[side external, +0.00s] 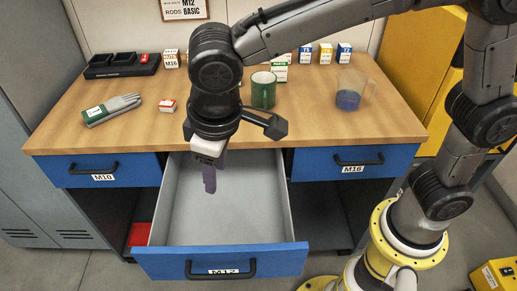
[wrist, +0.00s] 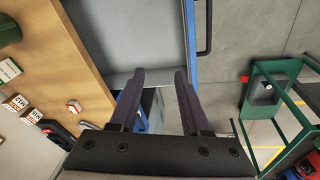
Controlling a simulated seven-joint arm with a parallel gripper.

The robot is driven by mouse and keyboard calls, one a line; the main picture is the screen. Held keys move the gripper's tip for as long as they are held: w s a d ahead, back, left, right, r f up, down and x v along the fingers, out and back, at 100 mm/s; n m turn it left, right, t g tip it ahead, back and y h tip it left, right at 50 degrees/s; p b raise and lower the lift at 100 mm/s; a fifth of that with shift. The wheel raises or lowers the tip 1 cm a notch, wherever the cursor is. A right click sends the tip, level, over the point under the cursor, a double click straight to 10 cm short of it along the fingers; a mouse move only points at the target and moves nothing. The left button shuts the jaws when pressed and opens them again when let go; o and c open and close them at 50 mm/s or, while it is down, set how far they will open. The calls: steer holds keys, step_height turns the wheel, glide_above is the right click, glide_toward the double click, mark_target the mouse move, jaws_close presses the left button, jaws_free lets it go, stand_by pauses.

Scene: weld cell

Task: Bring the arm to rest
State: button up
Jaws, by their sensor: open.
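My gripper (side external: 209,180) hangs pointing down over the pulled-out middle drawer labelled M12 (side external: 285,261) in the side external view. I cannot tell how far its tips are above the drawer floor. In the wrist view my gripper (wrist: 160,76) shows two dark purple fingers spread apart with nothing between them. The drawer's grey inside (wrist: 135,35) and blue front edge (wrist: 189,30) show beyond the fingers. The drawer looks empty where I can see into it.
The wooden bench top (side external: 310,125) holds a green mug (side external: 264,90), a clear jug with blue contents (side external: 350,92), grey rods in a packet (side external: 112,109), a black tray (side external: 122,66) and several small boxes. Drawers M10 (side external: 75,171) and M16 (side external: 320,164) are shut. A green frame (wrist: 265,95) stands on the floor.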

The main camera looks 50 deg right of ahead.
steer(key=s+d+r+m+t, duration=0.1)
steer(key=s+d+r+m, duration=0.2)
steer(key=d, duration=0.7)
steer(key=d+r+m+t, duration=0.15)
steer(key=d+r, duration=0.35)
steer(key=d, duration=0.5)
steer(key=s+d+f, duration=0.2)
steer(key=s+d, duration=0.1)
steer(key=s, duration=0.2)
steer(key=s+d+f+m, duration=0.1)
steer(key=s+d+f, duration=0.2)
steer(key=s, duration=0.3)
steer(key=shift+s+d+f+t, duration=0.25)
steer(key=shift+s+t, duration=0.05)
steer(key=shift+t, duration=0.05)
